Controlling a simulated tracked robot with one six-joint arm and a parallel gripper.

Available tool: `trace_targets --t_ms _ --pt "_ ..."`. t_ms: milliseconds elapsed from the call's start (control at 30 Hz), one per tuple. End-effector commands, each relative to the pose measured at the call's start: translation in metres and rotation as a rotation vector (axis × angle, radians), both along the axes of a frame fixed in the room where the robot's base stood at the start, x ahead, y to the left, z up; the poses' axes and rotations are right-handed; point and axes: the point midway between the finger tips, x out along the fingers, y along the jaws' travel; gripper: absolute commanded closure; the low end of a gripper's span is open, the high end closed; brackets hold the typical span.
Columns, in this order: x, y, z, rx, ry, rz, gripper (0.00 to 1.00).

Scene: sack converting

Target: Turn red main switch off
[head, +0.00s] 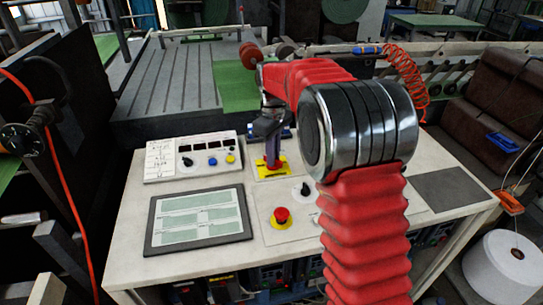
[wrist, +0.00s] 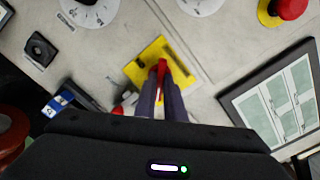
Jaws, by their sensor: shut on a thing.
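The red main switch (wrist: 162,66) has a red handle on a yellow plate (wrist: 184,72) on the grey panel. In the wrist view the handle stands between my two fingertips, and my gripper (wrist: 161,88) is shut on it. In the head view my gripper (head: 272,150) points down over the yellow plate (head: 265,175) at the back of the bench.
A red mushroom button (head: 281,215) and a black dial (head: 304,190) sit nearer on the bench (head: 130,225). A framed screen (head: 200,218) lies left of them. A meter box (head: 190,157) with knobs stands behind it. A grey mat (head: 448,188) lies at the right.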

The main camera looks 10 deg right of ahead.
Motion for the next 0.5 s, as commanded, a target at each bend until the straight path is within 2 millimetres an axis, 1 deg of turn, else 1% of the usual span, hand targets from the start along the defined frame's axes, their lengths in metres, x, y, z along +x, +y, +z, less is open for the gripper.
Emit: trace_targets --t_ms 33,200,500 --pt "0.0026 0.0009 0.0021 0.001 -0.010 0.016 1.00" --pt "0.0027 0.0009 0.0022 0.002 -0.011 0.058 1.00" --pt "0.0028 0.0011 0.0024 0.002 -0.011 0.068 1.00"
